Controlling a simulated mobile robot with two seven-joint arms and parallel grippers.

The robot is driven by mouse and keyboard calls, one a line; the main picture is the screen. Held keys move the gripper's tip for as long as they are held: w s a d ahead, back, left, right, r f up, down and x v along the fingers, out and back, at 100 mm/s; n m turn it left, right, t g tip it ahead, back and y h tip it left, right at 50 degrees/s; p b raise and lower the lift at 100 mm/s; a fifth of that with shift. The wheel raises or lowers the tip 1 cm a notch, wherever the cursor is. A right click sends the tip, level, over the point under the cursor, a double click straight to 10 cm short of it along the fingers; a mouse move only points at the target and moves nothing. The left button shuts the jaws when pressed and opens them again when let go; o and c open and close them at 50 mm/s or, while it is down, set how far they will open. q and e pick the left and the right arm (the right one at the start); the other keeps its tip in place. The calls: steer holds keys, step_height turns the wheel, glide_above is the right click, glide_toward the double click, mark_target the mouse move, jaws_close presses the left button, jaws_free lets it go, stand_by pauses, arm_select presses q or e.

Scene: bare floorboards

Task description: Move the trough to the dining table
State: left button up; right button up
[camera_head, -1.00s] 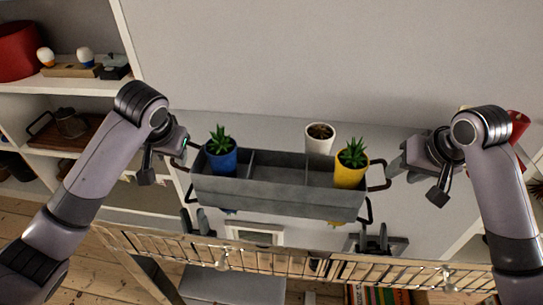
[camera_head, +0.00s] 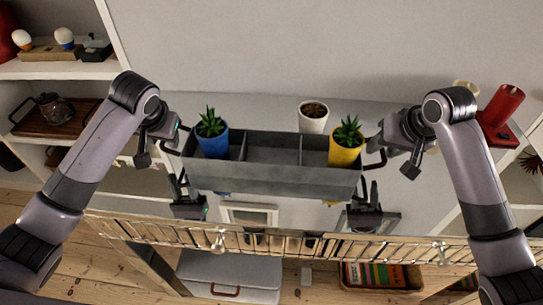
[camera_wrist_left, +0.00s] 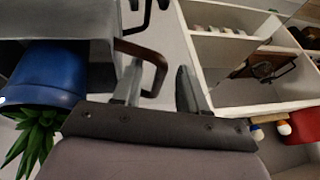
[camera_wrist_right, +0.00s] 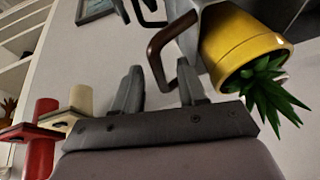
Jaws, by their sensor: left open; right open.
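The grey trough (camera_head: 270,180) is a long divided box with a dark handle at each end. A blue pot (camera_head: 213,145) with a green plant sits in its left compartment, and a yellow pot (camera_head: 345,155) with a plant in its right one. My left gripper (camera_head: 176,143) is open at the left handle; in the left wrist view the brown handle (camera_wrist_left: 140,50) lies between its fingers (camera_wrist_left: 158,88). My right gripper (camera_head: 383,140) is open at the right handle; in the right wrist view that handle (camera_wrist_right: 155,50) lies around the gap between its fingers (camera_wrist_right: 160,90). I cannot identify the dining table.
A white pot (camera_head: 313,117) stands behind the trough. The glossy pale surface below mirrors the pots and grippers. A slatted rail (camera_head: 270,242) runs in front. Shelves (camera_head: 60,70) stand at left; a red cylinder (camera_head: 503,103) is at right. A grey box (camera_head: 230,275) is below.

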arm_select(q)
steer(key=shift+x, duration=1.55)
arm_select(e)
steer(key=shift+x, duration=1.6)
arm_select(q)
jaws_close()
arm_select(e)
jaws_close()
arm_select(q)
steer(key=shift+w+r, duration=0.1)
steer(key=shift+r, duration=0.1)
arm_select(e)
steer(key=shift+w+r, duration=0.1)
steer(key=shift+r, duration=0.1)
